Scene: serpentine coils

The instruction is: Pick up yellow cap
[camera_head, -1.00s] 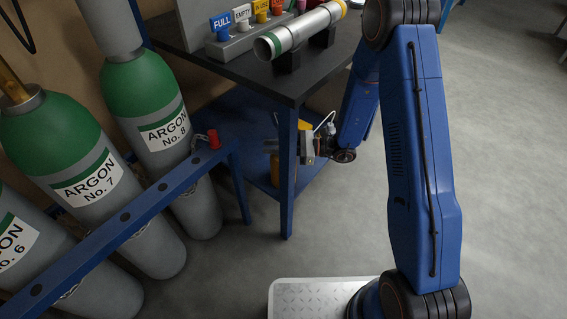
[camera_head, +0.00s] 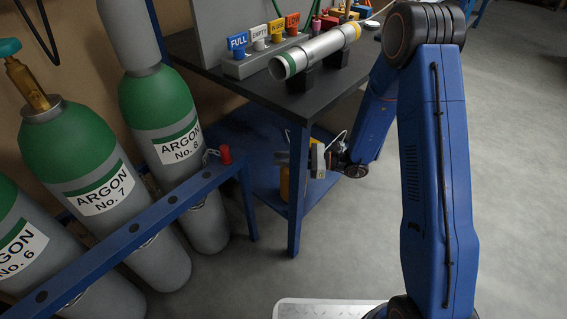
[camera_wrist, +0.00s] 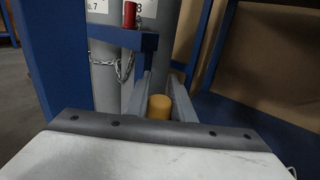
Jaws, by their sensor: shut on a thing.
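The yellow cap (camera_wrist: 159,107) shows in the wrist view as a small yellow-orange cylinder between the two grey fingers of my gripper (camera_wrist: 160,98). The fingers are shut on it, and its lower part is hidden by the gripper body. In the head view my gripper (camera_head: 284,160) is beside the front leg of the black-topped table, below the tabletop.
The blue table leg (camera_head: 296,190) and lower shelf (camera_head: 262,150) are close to my gripper. Argon cylinders (camera_head: 110,190) stand at left behind a blue rail (camera_head: 135,238) with a red cap (camera_head: 225,154). A metal tube (camera_head: 312,52) lies on the black tabletop (camera_head: 340,85). Floor at right is clear.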

